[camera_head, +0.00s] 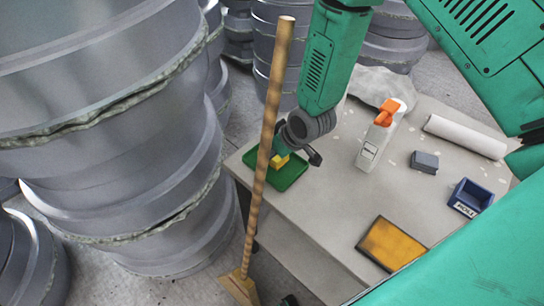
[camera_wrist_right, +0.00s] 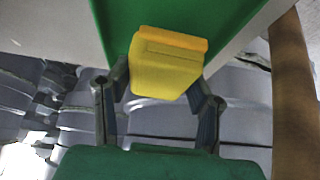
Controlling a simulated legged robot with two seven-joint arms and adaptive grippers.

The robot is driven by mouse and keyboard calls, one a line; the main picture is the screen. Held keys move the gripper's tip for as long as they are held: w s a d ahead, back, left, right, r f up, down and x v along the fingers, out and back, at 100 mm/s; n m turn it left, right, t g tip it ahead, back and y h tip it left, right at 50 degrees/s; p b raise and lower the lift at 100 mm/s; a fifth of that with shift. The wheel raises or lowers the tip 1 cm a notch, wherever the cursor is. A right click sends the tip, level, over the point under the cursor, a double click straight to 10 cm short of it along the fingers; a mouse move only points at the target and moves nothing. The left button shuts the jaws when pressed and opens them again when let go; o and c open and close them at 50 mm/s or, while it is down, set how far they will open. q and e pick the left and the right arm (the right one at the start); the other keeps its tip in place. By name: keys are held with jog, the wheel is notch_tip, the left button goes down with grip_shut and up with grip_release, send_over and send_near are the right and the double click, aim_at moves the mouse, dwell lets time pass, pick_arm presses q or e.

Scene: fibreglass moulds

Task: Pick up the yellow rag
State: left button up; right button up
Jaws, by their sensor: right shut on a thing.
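The yellow rag (camera_wrist_right: 165,70) looks like a small folded block with an orange-yellow edge. In the right wrist view it sits between the two fingers of my right gripper (camera_wrist_right: 160,90), which is shut on it. My left gripper is not in view.
A wooden broom (camera_head: 262,165) stands upright in front of the tray. On the grey table (camera_head: 325,215) are a white bottle with orange top (camera_head: 377,138), a white roll (camera_head: 465,136), a grey block (camera_head: 425,161), a blue box (camera_head: 470,197) and a yellow-brown pad (camera_head: 391,244). Large grey moulds (camera_head: 110,120) stand left.

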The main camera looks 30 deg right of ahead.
notch_tip(320, 180, up, 4)
jog(key=shift+d+f, duration=0.1)
jog(key=shift+f, duration=0.05)
jog(key=shift+s+d, duration=0.25)
jog(key=shift+s, duration=0.35)
jog(key=s+d, duration=0.1)
jog(key=s, duration=0.4)
jog(key=s+d, duration=0.2)
jog(key=s, duration=0.3)
jog(key=s+d+b, duration=0.1)
jog(key=s+d, duration=0.1)
jog(key=s, duration=0.3)
jog(key=shift+s, duration=0.15)
jog(key=s+p, duration=0.1)
jog(key=s+d+p, duration=0.1)
jog(key=p, duration=0.1)
